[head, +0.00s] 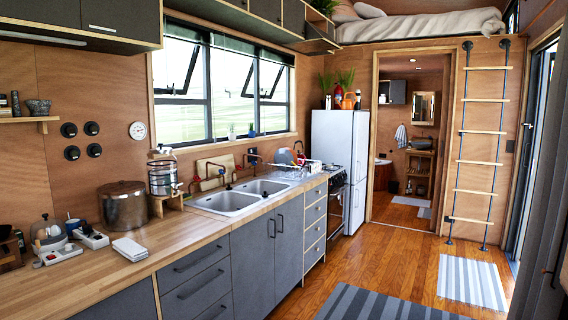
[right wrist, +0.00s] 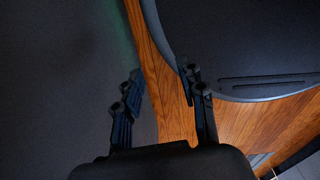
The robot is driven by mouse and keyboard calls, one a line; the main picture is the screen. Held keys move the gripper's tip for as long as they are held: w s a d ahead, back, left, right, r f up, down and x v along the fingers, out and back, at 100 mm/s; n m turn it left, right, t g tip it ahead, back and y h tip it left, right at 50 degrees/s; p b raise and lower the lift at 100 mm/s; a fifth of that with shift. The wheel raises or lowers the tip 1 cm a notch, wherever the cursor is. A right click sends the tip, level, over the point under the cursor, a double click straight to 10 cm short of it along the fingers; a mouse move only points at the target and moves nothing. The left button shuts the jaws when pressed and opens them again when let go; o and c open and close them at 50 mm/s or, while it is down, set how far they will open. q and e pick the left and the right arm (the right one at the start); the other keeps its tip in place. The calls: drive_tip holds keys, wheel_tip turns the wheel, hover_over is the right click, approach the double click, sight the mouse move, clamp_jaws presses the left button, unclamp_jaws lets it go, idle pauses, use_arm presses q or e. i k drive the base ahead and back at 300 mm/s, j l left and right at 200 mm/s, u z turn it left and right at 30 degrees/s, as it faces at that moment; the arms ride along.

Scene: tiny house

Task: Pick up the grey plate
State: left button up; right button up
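A round blue-grey plate (head: 285,156) seems to stand upright in the dish rack (head: 308,167) on the counter, right of the sink; it is small and its exact colour is hard to tell. My right gripper (right wrist: 162,82) shows only in the right wrist view. Its two fingers are spread apart with nothing between them, over a dark surface and wooden floor. No plate shows in that view. My left gripper is not in view, and neither gripper shows in the head view.
The wooden counter (head: 190,231) runs along the left wall with a double sink (head: 240,197), a large pot (head: 123,206) and a folded cloth (head: 130,249). A white fridge (head: 338,145) stands beyond the stove. The wooden floor (head: 400,245) on the right is open, with striped rugs (head: 472,282).

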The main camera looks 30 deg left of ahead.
sight(283, 155)
drive_tip(key=i+j+u, duration=0.45)
drive_tip(key=i+u, duration=0.65)
drive_tip(key=i, duration=1.65)
